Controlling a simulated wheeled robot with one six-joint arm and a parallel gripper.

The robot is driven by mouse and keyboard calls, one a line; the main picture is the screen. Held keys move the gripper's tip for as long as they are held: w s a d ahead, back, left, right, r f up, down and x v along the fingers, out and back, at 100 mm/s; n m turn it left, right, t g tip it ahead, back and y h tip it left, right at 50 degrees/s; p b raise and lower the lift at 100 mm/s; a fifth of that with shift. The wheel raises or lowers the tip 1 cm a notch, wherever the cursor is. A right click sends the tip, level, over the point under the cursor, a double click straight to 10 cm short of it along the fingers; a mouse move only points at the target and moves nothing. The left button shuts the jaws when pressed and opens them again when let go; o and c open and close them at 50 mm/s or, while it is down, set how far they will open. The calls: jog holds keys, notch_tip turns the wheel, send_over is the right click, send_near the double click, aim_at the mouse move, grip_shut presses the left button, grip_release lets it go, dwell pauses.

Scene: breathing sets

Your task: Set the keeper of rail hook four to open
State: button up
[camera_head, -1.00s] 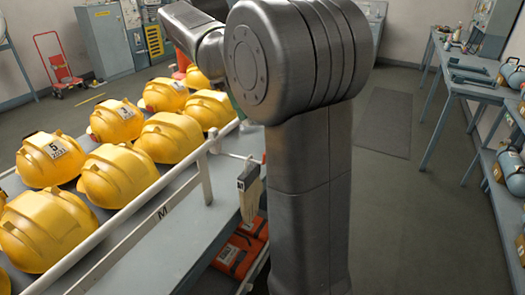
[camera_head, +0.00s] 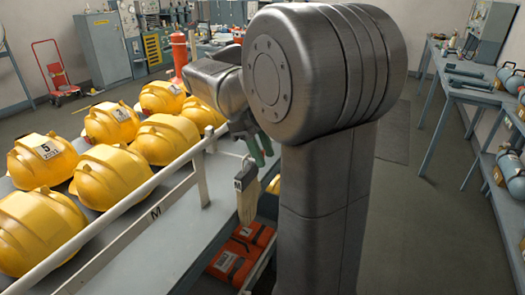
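No rail hook with a readable four, and no keeper, can be made out; my arm hides part of the middle of the view. My gripper (camera_head: 259,149) hangs with dark greenish fingers just beyond the rail's far end, partly behind my large arm joint. Whether its fingers are apart is too small to tell. A pale brush-like item (camera_head: 247,203) with a dark tag hangs below my gripper, beside the bench edge.
Several yellow helmets (camera_head: 112,175) stand in rows on the bench at left. Orange packs (camera_head: 238,257) lie on a lower shelf. A red cylinder (camera_head: 180,58) stands behind. A workbench (camera_head: 470,92) and blue cylinders line the right; the floor between is clear.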

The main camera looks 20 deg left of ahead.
grip_shut()
